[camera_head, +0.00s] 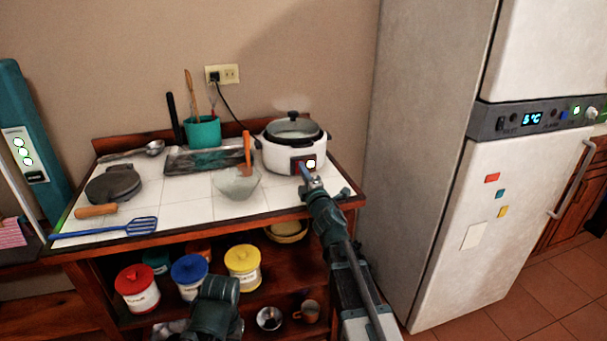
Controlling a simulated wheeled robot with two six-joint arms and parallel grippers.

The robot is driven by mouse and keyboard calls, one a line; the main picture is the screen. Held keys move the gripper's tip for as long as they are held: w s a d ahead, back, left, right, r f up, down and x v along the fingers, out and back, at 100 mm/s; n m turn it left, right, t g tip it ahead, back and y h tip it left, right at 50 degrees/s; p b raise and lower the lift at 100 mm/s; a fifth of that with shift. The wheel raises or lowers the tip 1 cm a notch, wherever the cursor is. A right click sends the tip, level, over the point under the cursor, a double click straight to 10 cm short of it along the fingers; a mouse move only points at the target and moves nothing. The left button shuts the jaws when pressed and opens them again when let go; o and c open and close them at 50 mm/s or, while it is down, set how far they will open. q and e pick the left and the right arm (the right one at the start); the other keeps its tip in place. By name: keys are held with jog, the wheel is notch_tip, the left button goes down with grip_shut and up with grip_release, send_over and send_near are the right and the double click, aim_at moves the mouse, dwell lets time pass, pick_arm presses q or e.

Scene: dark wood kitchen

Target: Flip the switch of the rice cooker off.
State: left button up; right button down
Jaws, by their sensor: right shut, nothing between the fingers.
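The white rice cooker (279,155) stands at the right end of the tiled counter, with a glass lid and a black knob on top. Its front has a dark panel with a lit yellowish-white light (311,164). My right gripper (306,172) is shut and empty. Its tip is at the front panel, just below and left of the light, and covers part of the panel; I cannot tell whether it touches. The switch itself cannot be made out clearly. Part of my left arm shows at the bottom, but I cannot make out the fingers of its gripper.
A glass bowl (236,184) with an orange spatula stands left of the cooker. A teal pot (203,132), a metal tray (190,160) and a blue slotted turner (139,227) are further left. A tall fridge (420,120) stands close on the right.

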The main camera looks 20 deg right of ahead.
jog(key=shift+w+r, duration=0.2)
jog(key=shift+w, duration=0.2)
jog(key=shift+s, duration=0.2)
pick_arm(q)
jog(key=shift+r, duration=0.15)
pick_arm(e)
jog(key=shift+s, duration=0.1)
